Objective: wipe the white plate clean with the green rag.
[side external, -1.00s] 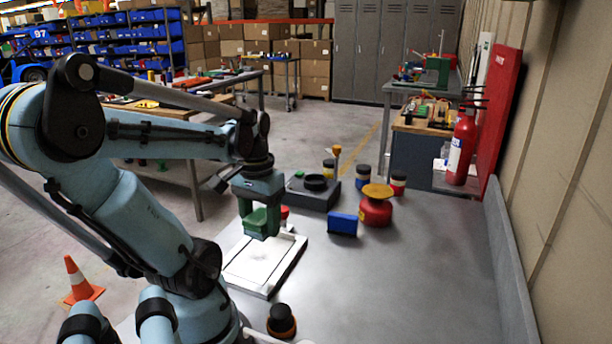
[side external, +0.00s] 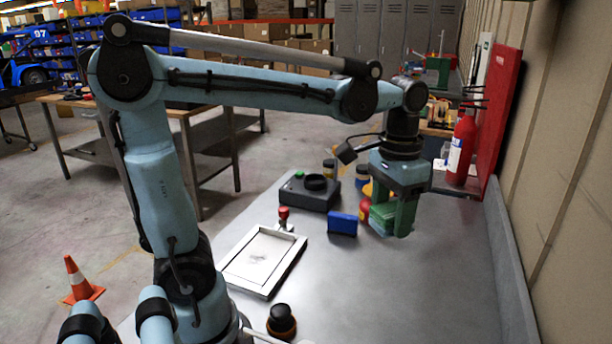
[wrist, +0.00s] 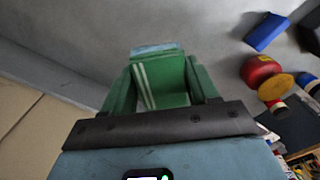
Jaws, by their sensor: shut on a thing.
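The white plate (side external: 240,277) lies flat on the grey bench as a shallow rectangular tray with a raised rim. A faint grey smudge (side external: 259,257) shows near its middle. My gripper (side external: 391,217) is to the right of the plate, raised above the bench, apart from the plate. It is shut on the green rag (side external: 379,219), which looks like a folded block. In the wrist view the rag (wrist: 168,84) sits between the two green fingers of my gripper (wrist: 162,80), with pale stripes and a light-blue far edge.
A blue block (side external: 343,223) stands between the plate and my gripper. A red canister (side external: 365,210) is partly hidden behind my gripper. A dark box (side external: 305,195) and a red-topped item (side external: 284,217) are behind the plate. The bench front right is clear.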

